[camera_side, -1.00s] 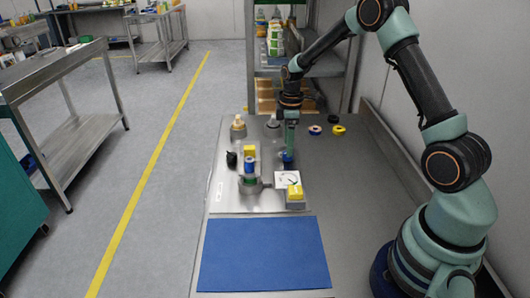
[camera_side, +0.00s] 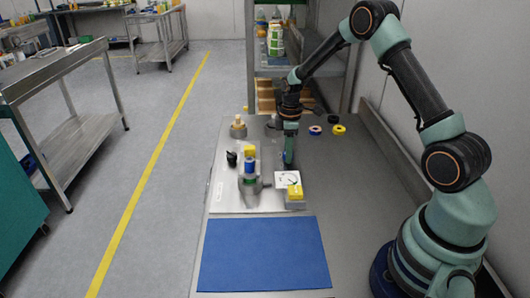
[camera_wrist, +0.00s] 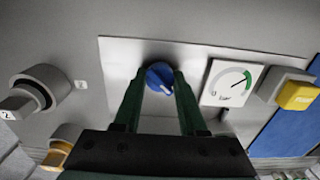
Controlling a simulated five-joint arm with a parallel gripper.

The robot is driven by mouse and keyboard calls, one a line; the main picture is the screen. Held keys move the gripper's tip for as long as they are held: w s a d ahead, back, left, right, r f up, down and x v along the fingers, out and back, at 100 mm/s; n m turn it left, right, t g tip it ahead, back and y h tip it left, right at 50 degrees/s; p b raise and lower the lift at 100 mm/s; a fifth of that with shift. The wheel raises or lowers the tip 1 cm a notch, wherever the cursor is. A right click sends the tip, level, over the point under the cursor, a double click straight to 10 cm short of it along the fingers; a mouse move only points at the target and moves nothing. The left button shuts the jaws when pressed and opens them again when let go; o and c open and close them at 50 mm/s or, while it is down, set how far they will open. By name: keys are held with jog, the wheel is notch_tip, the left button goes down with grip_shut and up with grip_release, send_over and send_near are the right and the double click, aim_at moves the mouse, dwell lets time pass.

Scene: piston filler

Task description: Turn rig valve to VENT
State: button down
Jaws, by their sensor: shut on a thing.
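The rig valve is a round blue knob (camera_wrist: 158,76) with a white pointer mark, set on a pale metal plate. In the wrist view the pointer mark points to the lower right; no VENT label is readable. My gripper (camera_wrist: 160,73) has one green finger on each side of the knob and is shut on it. In the side view my gripper (camera_side: 288,163) reaches down to the panel and hides the knob.
A dial gauge (camera_wrist: 228,84) is close to the right of the knob in the wrist view, with a yellow button (camera_wrist: 299,95) beyond it. A blue mat (camera_side: 264,254) lies clear in front.

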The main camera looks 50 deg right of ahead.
jog(key=m, duration=0.4)
jog(key=shift+m, duration=0.4)
jog(key=m, duration=0.4)
jog(key=shift+m, duration=0.3)
jog(key=m, duration=0.4)
jog(key=shift+m, duration=2.2)
jog(key=shift+c, duration=2.3)
grip_release()
